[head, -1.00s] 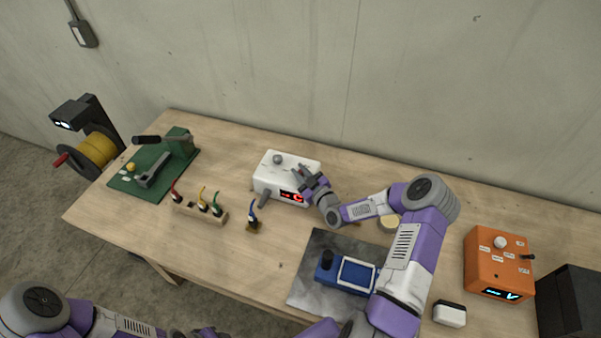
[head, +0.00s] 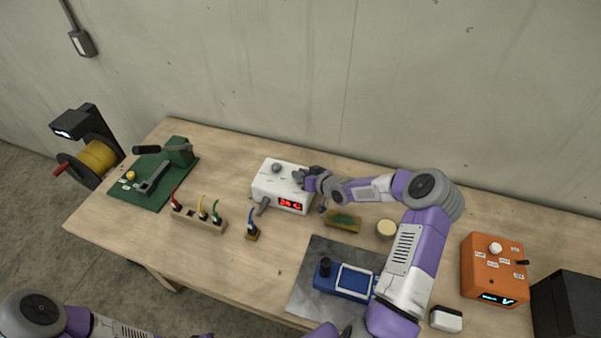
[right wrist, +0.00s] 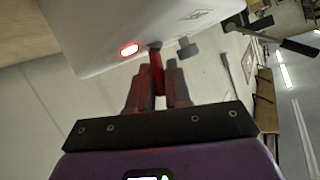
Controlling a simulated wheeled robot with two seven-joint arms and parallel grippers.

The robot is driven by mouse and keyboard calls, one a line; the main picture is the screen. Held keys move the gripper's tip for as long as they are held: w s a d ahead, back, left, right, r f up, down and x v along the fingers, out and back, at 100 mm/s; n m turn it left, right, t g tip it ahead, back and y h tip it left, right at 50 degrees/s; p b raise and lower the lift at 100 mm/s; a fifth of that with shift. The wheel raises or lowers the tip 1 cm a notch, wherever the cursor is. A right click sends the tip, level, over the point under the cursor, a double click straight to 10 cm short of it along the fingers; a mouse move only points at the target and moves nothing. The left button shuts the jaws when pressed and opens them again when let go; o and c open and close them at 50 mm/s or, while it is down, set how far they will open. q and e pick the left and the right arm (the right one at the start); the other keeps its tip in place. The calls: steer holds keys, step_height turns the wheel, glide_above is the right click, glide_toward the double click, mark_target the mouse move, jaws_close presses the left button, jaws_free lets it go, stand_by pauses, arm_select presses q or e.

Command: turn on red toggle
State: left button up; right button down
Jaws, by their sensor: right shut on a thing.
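The white box (head: 268,187) stands on the table with a grey knob on top and a lit red display on its front. My right gripper (head: 301,176) is at the top right edge of the box. In the right wrist view the red toggle (right wrist: 156,74) sticks out of the white box (right wrist: 105,25), and my right gripper (right wrist: 155,88) is shut on it. A small red light (right wrist: 130,49) glows beside the toggle. In the head view the gripper hides the toggle. My left arm shows at the bottom left; its gripper is out of the picture.
A blue device (head: 329,280) lies on a grey mat (head: 308,286) in front. A sponge tray (head: 343,228) and a round tin (head: 386,230) sit near my right forearm. A wooden plug rack (head: 184,212) is to the left. An orange box (head: 480,275) stands at the right.

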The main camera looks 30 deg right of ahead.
steer(key=shift+w+d+m+g+p, duration=0.15)
steer(key=shift+m+g+p, duration=0.3)
steer(key=shift+p, duration=0.6)
steer(key=shift+d+f, duration=0.1)
steer(key=c, duration=1.2)
jaws_free()
steer(key=shift+o, duration=0.2)
steer(key=v, duration=0.7)
steer(key=shift+s+d, duration=0.15)
steer(key=shift+s, duration=0.15)
